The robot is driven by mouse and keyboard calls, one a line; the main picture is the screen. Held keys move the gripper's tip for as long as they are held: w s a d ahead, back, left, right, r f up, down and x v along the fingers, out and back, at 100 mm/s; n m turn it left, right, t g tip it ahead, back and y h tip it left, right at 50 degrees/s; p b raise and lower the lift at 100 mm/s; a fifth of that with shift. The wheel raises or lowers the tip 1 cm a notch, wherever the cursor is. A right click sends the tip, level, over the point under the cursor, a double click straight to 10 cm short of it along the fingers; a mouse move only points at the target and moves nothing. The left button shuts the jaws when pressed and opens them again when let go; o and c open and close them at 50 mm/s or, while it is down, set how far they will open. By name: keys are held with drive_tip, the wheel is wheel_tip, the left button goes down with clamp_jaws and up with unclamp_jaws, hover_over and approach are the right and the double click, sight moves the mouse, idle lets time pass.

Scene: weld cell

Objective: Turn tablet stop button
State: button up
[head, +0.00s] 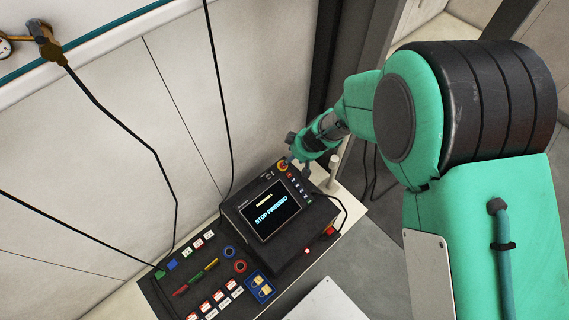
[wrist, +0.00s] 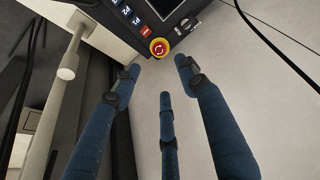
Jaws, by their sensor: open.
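The tablet (head: 231,212) is a black box with a screen that reads "STOP PRESSED", standing on a dark panel. Its stop button (head: 283,167) is red on a yellow ring, at the tablet's upper corner. In the wrist view the stop button (wrist: 159,47) shows whole, with light arrow marks on its red face. My gripper (head: 299,151) is beside that corner. In the wrist view my gripper (wrist: 159,72) has its three blue fingers spread, with the button just beyond and between the tips. No finger visibly closes on the button; contact is unclear.
The dark panel (head: 160,291) holds red-and-white tags, colored markers, padlocks and a blue ring. A pale upright post (head: 334,170) stands right of the tablet, close to my gripper. Black cables hang along the pale wall (head: 110,150). A white plate (head: 330,303) lies in front.

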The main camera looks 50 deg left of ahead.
drive_tip(key=shift+f, duration=0.1)
drive_tip(key=shift+b+x, duration=1.2)
drive_tip(key=shift+x, duration=5.6)
drive_tip(key=shift+a, duration=0.1)
clamp_jaws()
